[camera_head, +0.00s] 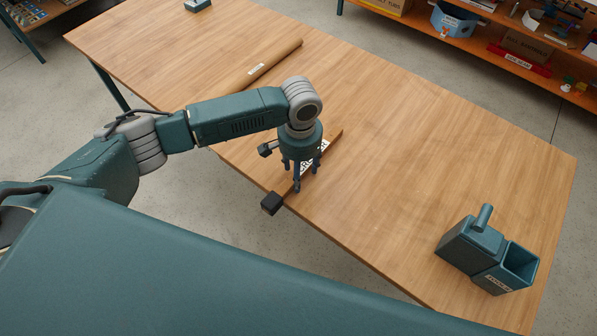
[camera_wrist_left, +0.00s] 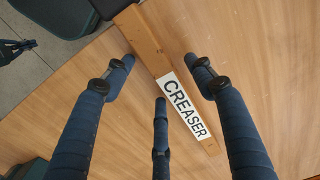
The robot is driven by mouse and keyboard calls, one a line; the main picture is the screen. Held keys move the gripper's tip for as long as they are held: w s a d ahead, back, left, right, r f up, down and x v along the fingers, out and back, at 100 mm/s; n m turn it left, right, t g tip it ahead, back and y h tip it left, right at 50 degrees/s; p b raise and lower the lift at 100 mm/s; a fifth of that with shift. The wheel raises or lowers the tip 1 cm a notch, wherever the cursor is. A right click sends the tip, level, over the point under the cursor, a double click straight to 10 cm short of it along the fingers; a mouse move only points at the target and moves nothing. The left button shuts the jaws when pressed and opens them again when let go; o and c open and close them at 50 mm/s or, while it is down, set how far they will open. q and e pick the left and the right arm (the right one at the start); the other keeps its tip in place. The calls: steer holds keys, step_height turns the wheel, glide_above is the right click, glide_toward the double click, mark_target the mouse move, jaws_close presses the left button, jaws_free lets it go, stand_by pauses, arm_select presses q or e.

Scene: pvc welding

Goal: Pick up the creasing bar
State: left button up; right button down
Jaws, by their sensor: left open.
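The creasing bar (camera_head: 331,143) is a narrow wooden bar lying on the wooden table near its front edge. In the left wrist view the bar (camera_wrist_left: 147,42) runs diagonally from upper left to lower right, with a white label reading CREASER. My left gripper (camera_head: 298,180) points down over the bar and partly hides it in the head view. In the left wrist view its three fingers (camera_wrist_left: 162,78) are spread open, with the bar between and beyond them. Nothing is held. I cannot tell how far the fingertips are above the bar. My right gripper is not in view.
A brown rolled tube (camera_head: 275,61) with a label lies behind my left arm. A teal holder with an open box (camera_head: 511,268) stands at the table's right end. The table's middle (camera_head: 420,150) is clear. An orange shelf (camera_head: 475,45) with goods stands beyond.

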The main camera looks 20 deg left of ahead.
arm_select(q)
steer(key=c, duration=1.2)
jaws_close()
steer(key=shift+r, duration=0.15)
